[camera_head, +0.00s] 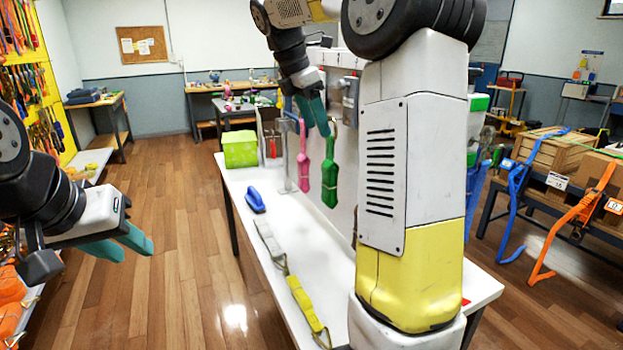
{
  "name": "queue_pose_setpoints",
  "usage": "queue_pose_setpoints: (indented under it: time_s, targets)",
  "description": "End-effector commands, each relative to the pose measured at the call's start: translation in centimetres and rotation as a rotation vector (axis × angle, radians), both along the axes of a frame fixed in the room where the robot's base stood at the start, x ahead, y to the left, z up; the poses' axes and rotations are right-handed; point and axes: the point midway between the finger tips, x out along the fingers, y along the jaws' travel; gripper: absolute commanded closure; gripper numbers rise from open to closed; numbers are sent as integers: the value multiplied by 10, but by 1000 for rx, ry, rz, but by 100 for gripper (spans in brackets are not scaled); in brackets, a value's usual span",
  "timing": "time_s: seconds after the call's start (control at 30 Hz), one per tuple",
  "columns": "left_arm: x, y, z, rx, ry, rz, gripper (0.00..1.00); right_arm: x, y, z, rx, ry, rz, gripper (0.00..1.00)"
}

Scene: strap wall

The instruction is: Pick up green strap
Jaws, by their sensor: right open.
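The green strap (330,178) hangs as a folded bundle on the rack over the white table, right of a pink strap (303,160). My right gripper (318,128) points down with its teal fingers just above the top of the green strap. It is open, and no strap shows between its fingers; whether it touches the strap's top loop I cannot tell. My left gripper (137,254) is at the far left over the floor, away from the table. Its two teal fingers are apart and empty.
The white table (306,240) holds a bright green box (240,149), a blue-handled tool (255,201), a grey strap (269,243) and a yellow strap (305,304). Crates with blue and orange straps (580,212) stand at right. Floor between my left gripper and the table is clear.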

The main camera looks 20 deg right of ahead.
Motion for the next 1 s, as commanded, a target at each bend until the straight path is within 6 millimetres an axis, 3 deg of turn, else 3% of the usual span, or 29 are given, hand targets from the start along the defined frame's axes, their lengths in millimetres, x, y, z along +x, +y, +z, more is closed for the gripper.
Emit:
queue_pose_setpoints:
  time_s: [0.17,0.7,1.0]
  targets:
    - [0,0,0,0,0,0,68,8,-5,-6,-21,35,41,43]
    - [0,0,0,0,0,0,68,13,-35,-67,-20,32,39,43]
    - [0,0,0,0,0,0,68,14,-36,-70,-19,30,39,45]
